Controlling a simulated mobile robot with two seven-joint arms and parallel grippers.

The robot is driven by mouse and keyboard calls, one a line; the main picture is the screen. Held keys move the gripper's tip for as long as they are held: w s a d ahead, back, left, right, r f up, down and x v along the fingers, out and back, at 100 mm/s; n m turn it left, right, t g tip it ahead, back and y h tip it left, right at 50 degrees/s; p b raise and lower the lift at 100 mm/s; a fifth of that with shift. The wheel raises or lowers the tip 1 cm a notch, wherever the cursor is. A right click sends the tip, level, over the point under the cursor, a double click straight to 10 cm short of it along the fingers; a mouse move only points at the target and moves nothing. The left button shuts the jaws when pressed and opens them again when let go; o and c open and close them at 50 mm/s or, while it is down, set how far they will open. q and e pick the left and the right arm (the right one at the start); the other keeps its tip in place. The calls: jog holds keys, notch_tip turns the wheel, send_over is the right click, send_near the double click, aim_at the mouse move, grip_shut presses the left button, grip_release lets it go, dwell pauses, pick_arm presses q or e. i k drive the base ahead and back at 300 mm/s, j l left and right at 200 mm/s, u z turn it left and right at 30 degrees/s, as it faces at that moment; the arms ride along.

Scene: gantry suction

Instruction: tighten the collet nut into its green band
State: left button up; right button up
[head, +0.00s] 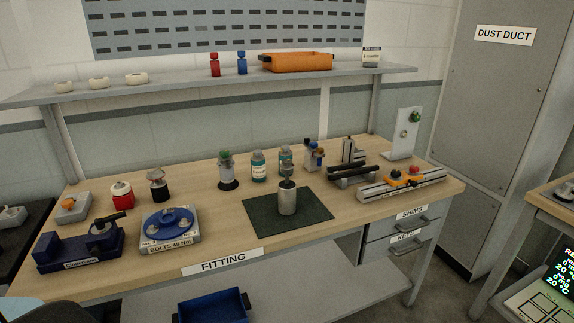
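I cannot tell for certain which part is the collet nut, and no green band is clear at this size. A grey metal cylinder with a narrower fitting on top (288,199) stands upright on the dark green mat (258,216) at the middle of the bench. A grey fitting with a green top (225,168) stands on a dark base behind the mat to the left. A white upright plate (402,146) at the back right carries a green knob (415,117). Neither of my grippers is in view.
A blue flange plate (168,223) marked BOLTS and a dark blue fixture (80,247) stand at the left of the bench (222,240). Teal-capped bottles (258,167) stand behind the mat. A grey rail fixture (400,187) lies at right. A blue bin (213,306) sits below.

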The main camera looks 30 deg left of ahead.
aim_at(286, 163)
jog(key=i+u, duration=0.1)
jog(key=u, duration=0.4)
jog(key=l+u, duration=0.15)
jog(key=u, duration=0.35)
jog(key=i+l+u, duration=0.1)
jog(key=u, duration=0.35)
jog(key=l+u, duration=0.3)
jog(key=l, duration=0.15)
jog(key=l+u, duration=0.3)
jog(key=l, duration=0.15)
jog(key=l+u, duration=0.2)
jog(key=l, duration=1.5)
jog(key=i, duration=0.35)
